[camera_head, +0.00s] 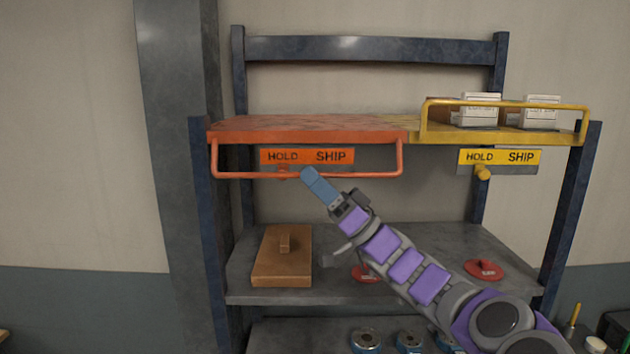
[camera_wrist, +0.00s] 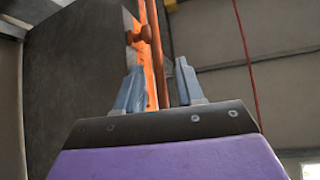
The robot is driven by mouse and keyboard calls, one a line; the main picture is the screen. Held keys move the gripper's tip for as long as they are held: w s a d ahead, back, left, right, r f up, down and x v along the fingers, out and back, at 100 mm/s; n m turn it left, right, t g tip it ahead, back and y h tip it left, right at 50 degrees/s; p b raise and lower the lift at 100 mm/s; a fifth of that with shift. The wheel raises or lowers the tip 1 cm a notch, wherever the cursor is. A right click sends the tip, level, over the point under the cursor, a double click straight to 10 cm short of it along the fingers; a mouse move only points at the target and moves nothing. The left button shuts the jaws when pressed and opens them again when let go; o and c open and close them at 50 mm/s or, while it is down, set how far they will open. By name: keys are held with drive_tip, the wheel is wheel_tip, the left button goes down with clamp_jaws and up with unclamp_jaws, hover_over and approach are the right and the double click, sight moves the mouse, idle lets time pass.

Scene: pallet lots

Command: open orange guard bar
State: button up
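The orange guard bar (camera_head: 385,175) is a U-shaped rail hanging down below the front edge of the orange shelf top (camera_head: 300,125), on the left half of the rack. It runs in front of an orange "HOLD SHIP" label (camera_head: 335,156). An orange knob (camera_head: 285,171) sits below the label and also shows in the wrist view (camera_wrist: 146,36). My gripper (camera_head: 308,174) is at the bar's lower rail, just right of the knob. In the wrist view my fingers (camera_wrist: 160,85) are apart, with the orange bar (camera_wrist: 158,50) running between them. Contact cannot be told.
A yellow guard bar (camera_head: 510,104) stands raised around white-labelled boxes on the right, with a yellow knob (camera_head: 482,173) below. The middle shelf (camera_head: 400,290) holds a brown block (camera_head: 283,260) and red discs (camera_head: 484,268). A dark post (camera_head: 180,150) rises left of the rack.

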drive_tip(key=shift+c, duration=0.2)
clamp_jaws()
idle(0.5)
